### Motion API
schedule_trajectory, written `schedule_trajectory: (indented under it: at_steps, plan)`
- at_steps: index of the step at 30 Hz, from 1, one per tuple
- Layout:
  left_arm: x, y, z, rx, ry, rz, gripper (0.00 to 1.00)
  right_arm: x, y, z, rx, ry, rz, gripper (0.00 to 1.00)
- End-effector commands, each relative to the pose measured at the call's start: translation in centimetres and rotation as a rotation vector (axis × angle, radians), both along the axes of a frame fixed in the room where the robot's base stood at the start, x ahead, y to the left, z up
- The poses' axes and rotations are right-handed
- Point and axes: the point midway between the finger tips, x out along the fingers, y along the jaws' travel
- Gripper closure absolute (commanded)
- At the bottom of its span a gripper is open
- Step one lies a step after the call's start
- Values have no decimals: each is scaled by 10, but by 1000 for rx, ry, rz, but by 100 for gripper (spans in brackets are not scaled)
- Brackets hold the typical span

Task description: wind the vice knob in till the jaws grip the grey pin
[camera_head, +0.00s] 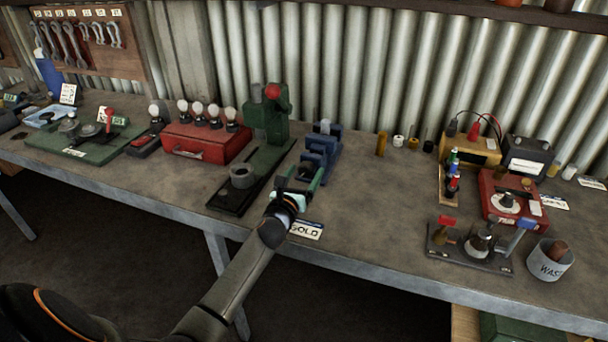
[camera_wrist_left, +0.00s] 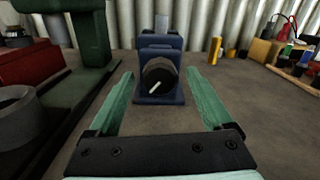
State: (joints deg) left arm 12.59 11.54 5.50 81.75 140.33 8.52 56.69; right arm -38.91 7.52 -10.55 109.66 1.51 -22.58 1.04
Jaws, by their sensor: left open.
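The blue vice (camera_head: 318,158) stands on the bench, and it faces me in the left wrist view (camera_wrist_left: 158,48). Its round black knob (camera_wrist_left: 159,75) has a pale pointer line slanting to lower left. The grey pin (camera_head: 325,126) stands upright at the vice's far part and shows above the blue jaws in the left wrist view (camera_wrist_left: 162,28). Any gap between jaws and pin is hidden. My left gripper (camera_head: 299,183) is open, its pale green fingers pointing at the vice. In the wrist view the fingers lie either side of the knob, apart from it. My right gripper is out of view.
A green press (camera_head: 268,120) on a dark base stands close left of the vice, with a red case (camera_head: 205,143) beyond. A white GOLD label (camera_head: 306,230) lies near the bench's front edge. Bench right of the vice is clear up to a small dark stand (camera_head: 470,255).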

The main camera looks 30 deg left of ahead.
Motion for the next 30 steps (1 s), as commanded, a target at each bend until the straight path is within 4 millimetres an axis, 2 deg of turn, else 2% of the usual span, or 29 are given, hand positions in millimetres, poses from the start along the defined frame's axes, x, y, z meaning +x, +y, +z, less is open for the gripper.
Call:
schedule_trajectory:
  at_steps: [6,27,28,30]
  plan:
    - [0,0,0,0,0,0,18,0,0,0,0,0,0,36]
    - [0,0,0,0,0,0,97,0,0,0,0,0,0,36]
    - [0,0,0,0,0,0,100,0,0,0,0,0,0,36]
    - [0,0,0,2,0,0,100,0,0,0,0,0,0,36]
